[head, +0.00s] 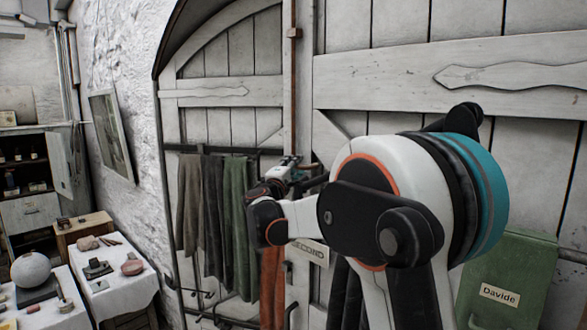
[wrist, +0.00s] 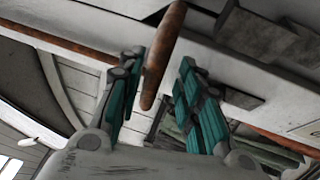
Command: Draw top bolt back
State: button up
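The top bolt shows in the head view as a long rusty vertical rod (head: 293,80) on the white plank doors, running through a small bracket. My gripper (head: 283,172) is beside the rod's lower visible part, partly hidden by my own arm. In the wrist view my gripper (wrist: 160,75) is open, with its two teal fingers apart. A brown rounded handle (wrist: 164,55) lies between the fingers, closer to the left one. I take it for the bolt's handle. No grip on it shows, and I cannot tell whether the left finger touches it.
Dark cloths (head: 213,200) hang from a rail left of my gripper. An orange cloth (head: 272,285) hangs below it. A green box (head: 508,285) labelled Davide is at right. A white-covered table (head: 125,292) with small objects stands at left. My arm hides the doors' middle.

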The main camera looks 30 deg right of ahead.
jog(key=shift+s+a+r, duration=0.1)
jog(key=shift+a, duration=0.05)
jog(key=shift+s+a, duration=0.25)
jog(key=shift+a, duration=0.15)
jog(key=v, duration=1.1)
jog(key=shift+d+f, duration=0.1)
jog(key=shift+f, duration=0.1)
